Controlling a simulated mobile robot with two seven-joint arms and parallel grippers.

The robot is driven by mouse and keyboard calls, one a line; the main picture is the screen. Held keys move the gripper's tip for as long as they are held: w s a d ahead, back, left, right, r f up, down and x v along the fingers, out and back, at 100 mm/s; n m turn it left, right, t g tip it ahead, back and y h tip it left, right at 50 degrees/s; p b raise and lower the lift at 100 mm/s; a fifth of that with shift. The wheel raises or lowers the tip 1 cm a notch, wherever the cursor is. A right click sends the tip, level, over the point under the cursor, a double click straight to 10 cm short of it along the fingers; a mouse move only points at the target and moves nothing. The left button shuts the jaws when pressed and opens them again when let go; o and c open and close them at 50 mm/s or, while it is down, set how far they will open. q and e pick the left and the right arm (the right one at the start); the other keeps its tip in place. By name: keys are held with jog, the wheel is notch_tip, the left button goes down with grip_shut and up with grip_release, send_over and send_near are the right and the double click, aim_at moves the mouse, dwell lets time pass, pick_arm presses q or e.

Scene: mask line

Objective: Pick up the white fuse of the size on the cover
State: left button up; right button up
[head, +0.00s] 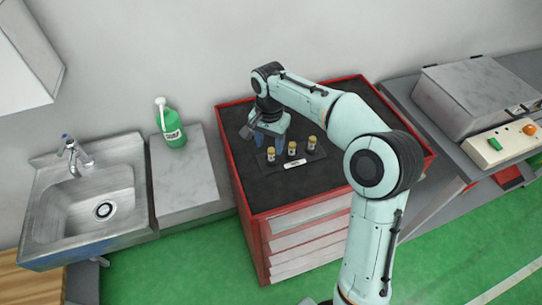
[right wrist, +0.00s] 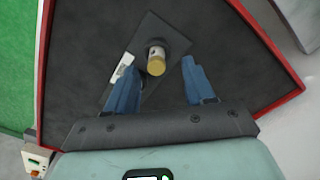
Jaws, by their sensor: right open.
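My right gripper (head: 268,144) is open, pointing down by the left end of the plate. In the right wrist view one gold-capped fuse (right wrist: 156,62) shows around the gap between the blue fingertips, not gripped. Which fuse this is, I cannot tell. My left gripper is not in view.
The red cabinet (head: 241,185) has a raised rim around its black top. A green bottle (head: 171,128) stands on the counter to the left, beside a sink (head: 85,200). A grey machine (head: 470,95) with a control panel is at the right.

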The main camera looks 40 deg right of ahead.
aim_at(271, 150)
jog(key=f, duration=0.3)
jog(key=shift+s+d+f, duration=0.15)
jog(key=shift+s+f, duration=0.05)
jog(key=shift+f, duration=0.1)
grip_shut()
jog(key=shift+r, duration=0.1)
